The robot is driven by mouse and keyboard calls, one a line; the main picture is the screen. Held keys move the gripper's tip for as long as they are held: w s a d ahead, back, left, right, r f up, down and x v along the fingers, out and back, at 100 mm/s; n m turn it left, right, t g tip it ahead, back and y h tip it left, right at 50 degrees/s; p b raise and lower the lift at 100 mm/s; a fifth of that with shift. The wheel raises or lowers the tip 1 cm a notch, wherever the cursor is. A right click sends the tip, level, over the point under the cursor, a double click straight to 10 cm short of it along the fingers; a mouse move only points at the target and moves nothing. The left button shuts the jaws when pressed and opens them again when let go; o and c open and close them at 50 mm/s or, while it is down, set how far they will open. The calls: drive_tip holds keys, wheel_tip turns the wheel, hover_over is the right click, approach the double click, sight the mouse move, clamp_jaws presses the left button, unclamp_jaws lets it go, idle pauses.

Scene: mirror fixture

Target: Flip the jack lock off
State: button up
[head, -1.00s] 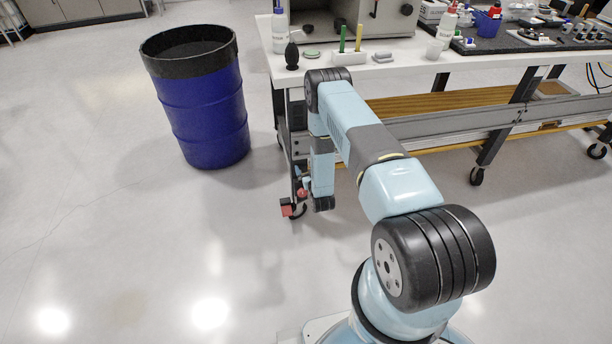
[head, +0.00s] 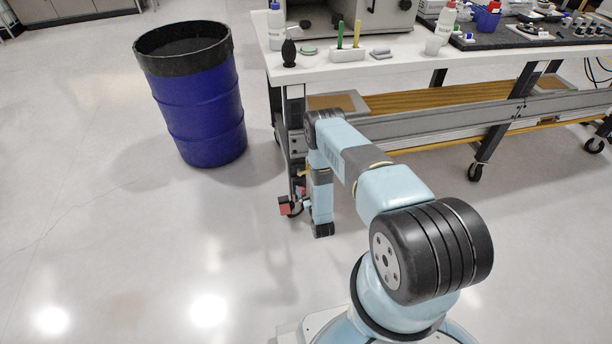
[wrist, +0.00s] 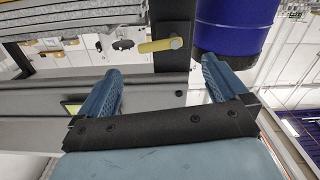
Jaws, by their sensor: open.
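The jack lock appears to be the short yellow lever (wrist: 160,45) in the wrist view, with a small dark fitting (wrist: 122,45) to its left. It crosses in front of the dark bench leg (wrist: 172,15). My gripper (wrist: 160,65) is open and empty. Its two blue fingers are spread wide, and the lever lies between and beyond the fingertips in the picture. I see no contact. In the head view my gripper is down by the bench's near leg, mostly hidden by my arm. Red parts (head: 284,205) show low beside that leg.
A blue drum (head: 195,110) with a black rim stands left of the bench; it also shows in the wrist view (wrist: 232,22). The white bench (head: 400,68) carries bottles and tools, with a grey rail (head: 430,130) below. Clear floor lies left and in front.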

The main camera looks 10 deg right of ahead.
sight(305, 173)
drive_tip(key=w, duration=0.8)
drive_tip(key=shift+w, duration=0.2)
